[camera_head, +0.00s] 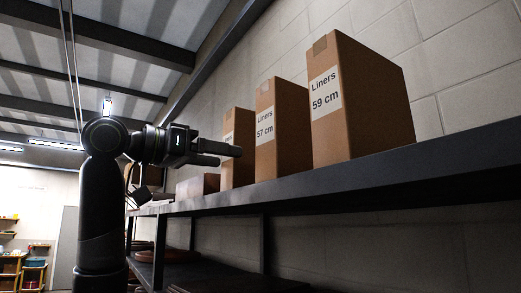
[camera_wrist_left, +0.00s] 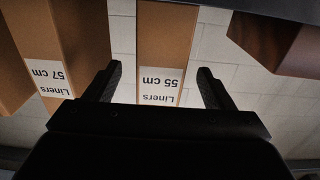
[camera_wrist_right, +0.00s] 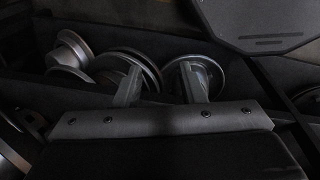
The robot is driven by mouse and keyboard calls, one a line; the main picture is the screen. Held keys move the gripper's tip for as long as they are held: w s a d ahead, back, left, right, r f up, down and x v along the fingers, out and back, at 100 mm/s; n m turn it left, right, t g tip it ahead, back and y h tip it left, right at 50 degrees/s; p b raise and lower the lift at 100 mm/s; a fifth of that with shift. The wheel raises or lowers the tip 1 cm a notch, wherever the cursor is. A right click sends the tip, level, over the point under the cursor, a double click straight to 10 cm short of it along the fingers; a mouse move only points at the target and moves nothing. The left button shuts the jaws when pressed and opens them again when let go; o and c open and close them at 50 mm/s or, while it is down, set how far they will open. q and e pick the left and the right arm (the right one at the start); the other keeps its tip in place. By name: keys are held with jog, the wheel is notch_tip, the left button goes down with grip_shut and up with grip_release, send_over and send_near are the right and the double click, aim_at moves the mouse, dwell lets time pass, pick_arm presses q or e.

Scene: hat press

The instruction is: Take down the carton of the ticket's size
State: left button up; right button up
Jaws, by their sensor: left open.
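Three brown cartons stand upright in a row on a dark shelf (camera_head: 350,182). The nearest is labelled Liners 59 cm (camera_head: 368,95), the middle one Liners 57 cm (camera_head: 290,130). The far carton (camera_head: 240,122) has its label partly covered in the head view; the left wrist view shows it as Liners 55 cm (camera_wrist_left: 167,35), upside down. My left gripper (camera_head: 228,155) is open and empty in front of the far carton; in the left wrist view its fingers straddle the 55 cm label. My right gripper (camera_wrist_right: 161,84) appears only in its wrist view, fingers apart. No ticket shows.
A low reddish-brown box (camera_head: 197,187) sits on the shelf beyond the far carton. A lower shelf holds dark round items. Metal discs and spools (camera_wrist_right: 70,50) lie behind my right fingers, dimly lit. A block wall stands close behind the cartons.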

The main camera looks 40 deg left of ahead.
aim_at(251, 160)
pick_arm(q)
jog(key=shift+x, duration=0.95)
jog(key=shift+w+d+p, duration=0.15)
jog(key=shift+w+p, duration=0.15)
jog(key=shift+w, duration=0.2)
jog(key=shift+w+d+r+p, duration=0.1)
jog(key=shift+w+r+p, duration=0.2)
jog(key=shift+w+p, duration=0.2)
jog(key=p+x, duration=0.2)
jog(key=x, duration=0.1)
jog(key=shift+w, duration=0.15)
jog(key=shift+w+f, duration=0.1)
jog(key=shift+w, duration=0.3)
pick_arm(e)
jog(key=r, duration=0.2)
jog(key=w+d+r, duration=0.1)
jog(key=r, duration=0.1)
pick_arm(q)
jog(key=shift+s, duration=0.15)
jog(key=shift+c, duration=0.3)
jog(key=shift+c, duration=1.2)
jog(key=c, duration=0.9)
